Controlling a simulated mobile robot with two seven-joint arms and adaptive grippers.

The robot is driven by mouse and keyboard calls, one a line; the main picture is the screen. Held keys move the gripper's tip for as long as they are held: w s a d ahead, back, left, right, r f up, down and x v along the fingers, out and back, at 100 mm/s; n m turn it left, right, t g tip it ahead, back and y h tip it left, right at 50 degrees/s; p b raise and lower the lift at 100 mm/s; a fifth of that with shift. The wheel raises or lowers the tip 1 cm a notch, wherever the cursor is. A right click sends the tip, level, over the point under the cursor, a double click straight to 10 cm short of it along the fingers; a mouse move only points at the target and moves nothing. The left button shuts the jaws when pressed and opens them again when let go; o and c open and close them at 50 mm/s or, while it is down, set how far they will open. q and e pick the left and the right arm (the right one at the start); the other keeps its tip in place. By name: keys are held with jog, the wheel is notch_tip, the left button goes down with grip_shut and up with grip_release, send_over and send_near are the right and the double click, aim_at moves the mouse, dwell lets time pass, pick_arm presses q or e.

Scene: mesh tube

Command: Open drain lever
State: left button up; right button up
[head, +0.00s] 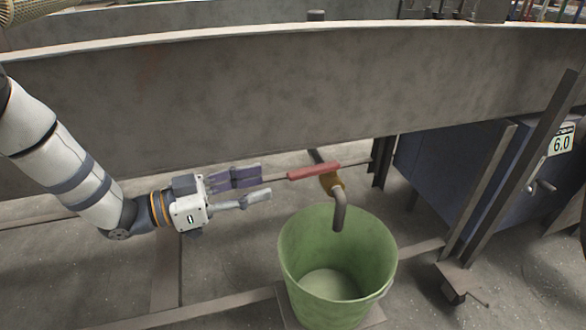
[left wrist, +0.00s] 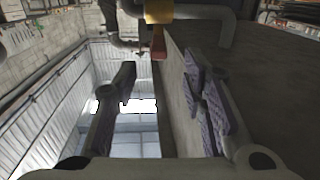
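The drain lever has a red handle (head: 313,170) and sits at a brass-yellow valve (head: 332,183) under the large grey trough. A grey bent spout (head: 339,212) runs down from the valve over a green bucket (head: 338,278). My left gripper (head: 264,184) is open and empty, its tips just left of the red handle and apart from it. In the left wrist view the red handle (left wrist: 158,43) shows beyond and between the spread fingers (left wrist: 160,82), below the yellow valve (left wrist: 158,11). My right gripper is not in view.
The grey metal trough wall (head: 300,90) spans the picture above my left gripper. Rusty frame bars (head: 220,308) lie on the floor. A blue cabinet (head: 455,175) with a slanted metal brace stands at the right.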

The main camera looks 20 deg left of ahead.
aim_at(309, 169)
pick_arm(q)
jog(key=b+x, duration=0.2)
jog(key=x, duration=0.9)
jog(key=shift+d, duration=0.15)
jog(key=shift+w+d+r, duration=0.15)
jog(key=shift+w+d, duration=0.2)
grip_shut()
